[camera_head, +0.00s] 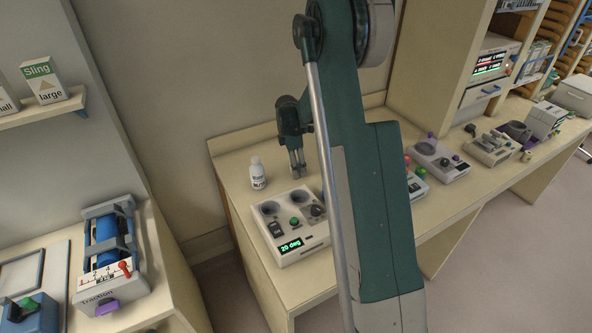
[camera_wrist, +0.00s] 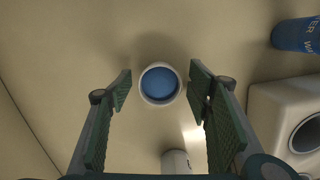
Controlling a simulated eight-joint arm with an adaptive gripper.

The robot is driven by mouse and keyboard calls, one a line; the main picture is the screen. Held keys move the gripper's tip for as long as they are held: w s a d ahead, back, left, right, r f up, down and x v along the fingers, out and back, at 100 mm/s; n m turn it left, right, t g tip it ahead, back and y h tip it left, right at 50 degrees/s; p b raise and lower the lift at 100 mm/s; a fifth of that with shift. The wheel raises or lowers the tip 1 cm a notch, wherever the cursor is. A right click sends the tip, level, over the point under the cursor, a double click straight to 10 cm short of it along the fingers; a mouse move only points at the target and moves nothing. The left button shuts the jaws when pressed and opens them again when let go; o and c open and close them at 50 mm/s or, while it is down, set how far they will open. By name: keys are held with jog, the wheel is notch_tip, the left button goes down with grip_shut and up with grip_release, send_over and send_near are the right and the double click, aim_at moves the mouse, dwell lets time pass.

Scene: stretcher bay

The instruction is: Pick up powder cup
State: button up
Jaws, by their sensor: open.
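A round white cup with a blue inside, which I take for the powder cup (camera_wrist: 160,84), shows from above in the wrist view. My gripper (camera_wrist: 161,78) is open, with one green-padded finger to each side of the cup and a gap on both sides. The height of the fingers above the cup is hard to tell. In the head view my gripper (camera_head: 297,172) points down over the back of the bench, right of a white bottle (camera_head: 257,174). I cannot make out the cup there.
A grey device (camera_head: 291,254) with round wells and a "20 deg" display stands in front of my gripper; its edge shows right in the wrist view (camera_wrist: 262,108). A blue bottle (camera_wrist: 297,35) is at upper right, and a small pale object (camera_wrist: 176,162) is below the cup.

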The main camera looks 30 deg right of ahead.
dwell(0.5)
jog(key=c, duration=1)
jog(key=shift+r, duration=0.15)
notch_tip(320, 180, up, 10)
dwell(0.6)
